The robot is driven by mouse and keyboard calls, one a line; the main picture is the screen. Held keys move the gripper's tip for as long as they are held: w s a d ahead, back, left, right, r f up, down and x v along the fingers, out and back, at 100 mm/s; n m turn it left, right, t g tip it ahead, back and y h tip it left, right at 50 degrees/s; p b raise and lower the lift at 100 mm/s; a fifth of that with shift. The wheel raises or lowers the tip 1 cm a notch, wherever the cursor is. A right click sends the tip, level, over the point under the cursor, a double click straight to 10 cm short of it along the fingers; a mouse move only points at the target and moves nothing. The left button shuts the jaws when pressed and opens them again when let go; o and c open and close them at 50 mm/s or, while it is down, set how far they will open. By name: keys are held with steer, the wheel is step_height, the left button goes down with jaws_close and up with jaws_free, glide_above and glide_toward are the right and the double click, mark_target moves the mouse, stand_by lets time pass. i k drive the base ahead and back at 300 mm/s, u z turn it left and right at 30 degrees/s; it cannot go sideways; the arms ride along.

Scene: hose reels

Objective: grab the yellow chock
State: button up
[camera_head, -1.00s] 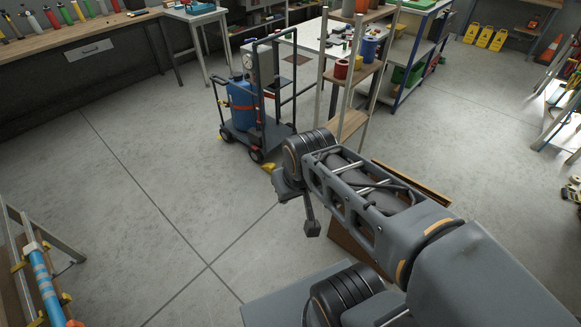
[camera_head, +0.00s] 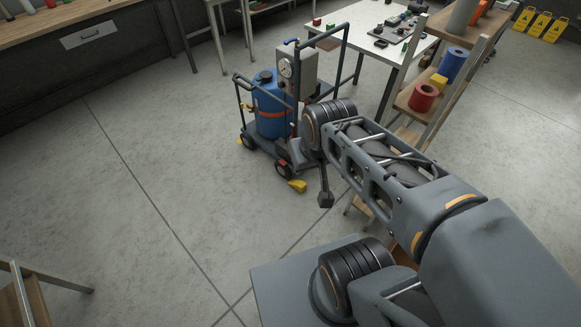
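A yellow chock (camera_head: 298,186) lies on the floor at the near wheel of a wheeled cart (camera_head: 262,146) that carries a blue tank. A second yellow piece (camera_head: 239,141) shows at the cart's left wheel, mostly hidden by it. My gripper (camera_head: 325,199) hangs at the end of my arm, to the right of the nearer chock and apart from it in the picture. Only a dark part of it shows below my arm, so its fingers cannot be made out and I cannot tell whether it is open.
A wooden-shelved rack (camera_head: 425,98) with red and blue reels stands right of the cart, behind my arm. A white table (camera_head: 360,32) stands behind the cart. A workbench (camera_head: 60,32) runs along the back left. The floor left of the cart is clear.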

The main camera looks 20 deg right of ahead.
mark_target(300, 186)
steer(key=i, duration=1.4)
steer(key=z, duration=1.05)
